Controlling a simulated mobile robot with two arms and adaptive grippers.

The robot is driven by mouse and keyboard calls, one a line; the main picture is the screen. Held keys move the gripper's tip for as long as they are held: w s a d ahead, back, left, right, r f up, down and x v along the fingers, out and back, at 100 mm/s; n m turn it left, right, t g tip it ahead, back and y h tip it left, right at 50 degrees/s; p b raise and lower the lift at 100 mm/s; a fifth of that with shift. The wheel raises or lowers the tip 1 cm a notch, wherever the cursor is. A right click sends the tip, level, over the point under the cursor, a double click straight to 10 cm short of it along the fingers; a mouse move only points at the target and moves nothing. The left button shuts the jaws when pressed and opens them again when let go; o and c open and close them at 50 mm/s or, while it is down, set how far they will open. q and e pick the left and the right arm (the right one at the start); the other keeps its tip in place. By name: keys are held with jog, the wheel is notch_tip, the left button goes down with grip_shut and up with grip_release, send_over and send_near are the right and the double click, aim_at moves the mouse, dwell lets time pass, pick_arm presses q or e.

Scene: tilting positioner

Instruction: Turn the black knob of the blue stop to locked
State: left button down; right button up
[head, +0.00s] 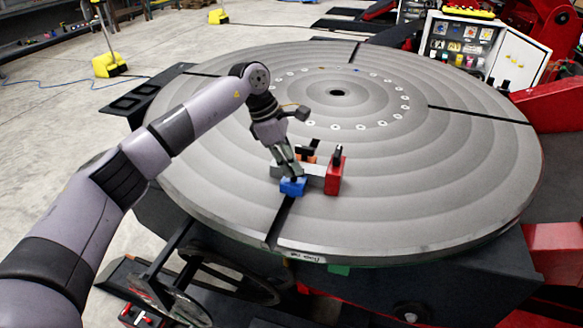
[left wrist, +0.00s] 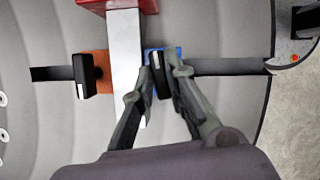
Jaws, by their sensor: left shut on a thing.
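The blue stop (head: 293,187) sits on the round grey table beside a pale metal bar (head: 314,170). In the left wrist view the blue stop (left wrist: 179,52) is mostly covered by my fingers. Its black knob (left wrist: 160,77) stands between the fingertips, its long side roughly along the bar. My left gripper (head: 291,174) reaches down onto this stop from above. In the left wrist view the left gripper (left wrist: 163,72) is shut on the black knob. My right gripper is in neither view.
A red stop (head: 333,177) with a black knob stands at the bar's right end. An orange stop (left wrist: 95,62) with a black knob (left wrist: 84,76) is on the bar's other side. The slotted round table (head: 440,170) is otherwise largely clear. An open white cabinet (head: 520,58) stands behind.

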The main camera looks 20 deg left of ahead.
pick_arm(q)
jog(key=shift+w+m+g, duration=0.1)
jog(key=shift+m+g, duration=0.3)
jog(key=shift+m, duration=0.6)
jog(key=c, duration=1.6)
grip_release()
jog(key=v, duration=1.2)
jog(key=shift+d, duration=0.1)
